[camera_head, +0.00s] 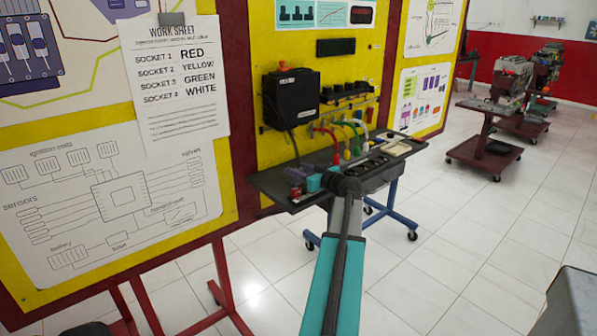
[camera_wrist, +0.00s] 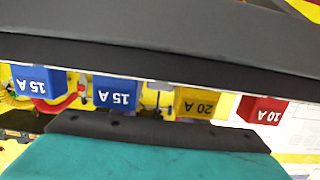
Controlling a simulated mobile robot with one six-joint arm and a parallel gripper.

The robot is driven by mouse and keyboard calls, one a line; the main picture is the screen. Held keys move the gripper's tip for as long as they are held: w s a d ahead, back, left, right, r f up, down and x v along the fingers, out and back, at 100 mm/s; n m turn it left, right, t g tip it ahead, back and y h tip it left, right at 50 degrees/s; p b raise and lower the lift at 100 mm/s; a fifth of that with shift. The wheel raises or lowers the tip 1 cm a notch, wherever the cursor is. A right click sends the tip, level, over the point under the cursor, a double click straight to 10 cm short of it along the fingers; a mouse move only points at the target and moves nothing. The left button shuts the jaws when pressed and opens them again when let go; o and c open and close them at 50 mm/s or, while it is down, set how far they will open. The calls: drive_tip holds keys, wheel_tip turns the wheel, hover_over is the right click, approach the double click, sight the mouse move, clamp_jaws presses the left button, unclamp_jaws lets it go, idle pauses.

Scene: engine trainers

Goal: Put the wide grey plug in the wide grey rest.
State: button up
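I cannot make out the wide grey plug or the wide grey rest for certain in either view. The dark shelf (camera_head: 268,181) under the yellow board carries small coloured parts and a black block with slots (camera_head: 372,168). My teal arm reaches to this shelf in the head view and its dark end joint hides part of it. My gripper is not clear there. In the wrist view a teal part with a black edge (camera_wrist: 150,128) fills the bottom, probably my gripper's own. A dark grey band crosses the top. No held plug can be told.
Upside-down labelled blocks line the dark band: two blue 15 A (camera_wrist: 40,82), a yellow 20 A (camera_wrist: 195,103) and a red 10 A (camera_wrist: 262,111). A black box (camera_head: 291,97) and coloured cables (camera_head: 345,135) are at the board. Open tiled floor lies right.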

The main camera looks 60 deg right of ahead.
drive_tip(key=shift+r+b+v, duration=0.2)
drive_tip(key=shift+b+v, duration=0.3)
drive_tip(key=shift+v, duration=0.65)
drive_tip(key=shift+r+b+v, duration=0.25)
drive_tip(key=shift+b+v, duration=0.2)
drive_tip(key=shift+v, duration=0.7)
wheel_tip(320, 180, up, 5)
drive_tip(key=shift+w+r+p, duration=0.1)
drive_tip(key=shift+r+p, duration=0.1)
drive_tip(key=shift+p, duration=0.25)
drive_tip(key=o, duration=0.5)
drive_tip(key=shift+o, duration=0.2)
